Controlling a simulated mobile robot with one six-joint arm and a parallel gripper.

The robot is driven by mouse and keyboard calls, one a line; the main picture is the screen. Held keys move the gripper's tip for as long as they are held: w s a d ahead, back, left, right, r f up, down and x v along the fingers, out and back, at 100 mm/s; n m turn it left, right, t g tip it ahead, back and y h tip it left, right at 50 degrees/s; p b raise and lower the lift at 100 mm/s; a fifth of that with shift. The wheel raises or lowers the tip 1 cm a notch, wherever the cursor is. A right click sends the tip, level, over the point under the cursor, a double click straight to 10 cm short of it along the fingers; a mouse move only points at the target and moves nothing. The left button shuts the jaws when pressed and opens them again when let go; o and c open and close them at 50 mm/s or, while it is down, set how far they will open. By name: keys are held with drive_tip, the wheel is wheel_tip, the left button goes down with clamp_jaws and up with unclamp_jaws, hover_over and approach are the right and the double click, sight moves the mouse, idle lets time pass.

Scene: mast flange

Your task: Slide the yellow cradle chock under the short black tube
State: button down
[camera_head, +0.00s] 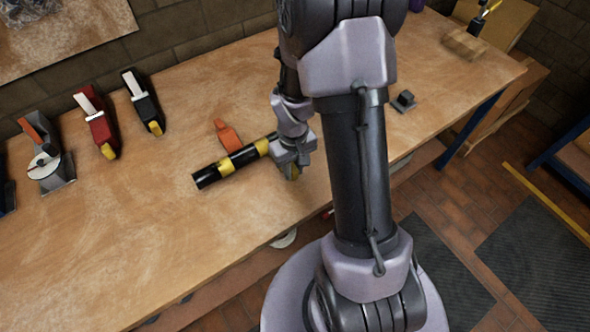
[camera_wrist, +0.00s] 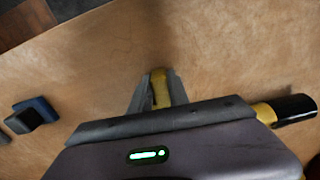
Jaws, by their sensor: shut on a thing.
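The black tube (camera_head: 208,175) with yellow bands lies across the middle of the bench in the head view. Its right end is hidden behind my arm. One black end also shows at the right of the wrist view (camera_wrist: 297,108). My gripper (camera_head: 292,170) is low over the bench by the tube's right part. In the wrist view my gripper (camera_wrist: 160,88) is shut on the yellow cradle chock (camera_wrist: 160,92), which shows between the two fingers. In the head view only a bit of yellow shows under the gripper. I cannot tell whether the chock touches the tube.
An orange piece (camera_head: 228,135) sits just behind the tube. A small dark block (camera_head: 404,101) lies to the right of my arm. The bench front left of the tube is clear.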

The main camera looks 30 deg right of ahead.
drive_tip(key=shift+w, duration=0.6)
drive_tip(key=shift+w, duration=0.1)
drive_tip(key=c, duration=1.2)
unclamp_jaws()
drive_tip(key=shift+o, duration=0.2)
wheel_tip(320, 180, up, 18)
drive_tip(key=p, duration=0.7)
drive_tip(key=shift+f, duration=0.25)
